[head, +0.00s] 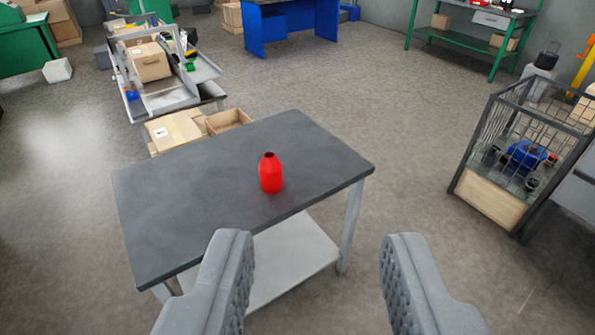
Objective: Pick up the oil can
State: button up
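The oil can (270,175) is a small red bottle with a dark opening at its top. It stands upright on the dark grey top of a table (190,205), toward the table's right side. My gripper (318,245) shows at the bottom of the view, with its two grey padded fingers wide apart and nothing between them. The oil can is beyond the fingertips and a little left of the midline between them. My left finger overlaps the near edge of the table in the picture.
The rest of the tabletop is clear. Cardboard boxes (175,131) lie behind the table. A wire-sided crate (490,190) with a blue part stands at right. Open floor lies between table and crate.

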aim_at(270, 167)
jog(key=z, duration=0.4)
jog(key=i, duration=1.55)
jog(key=u, duration=0.45)
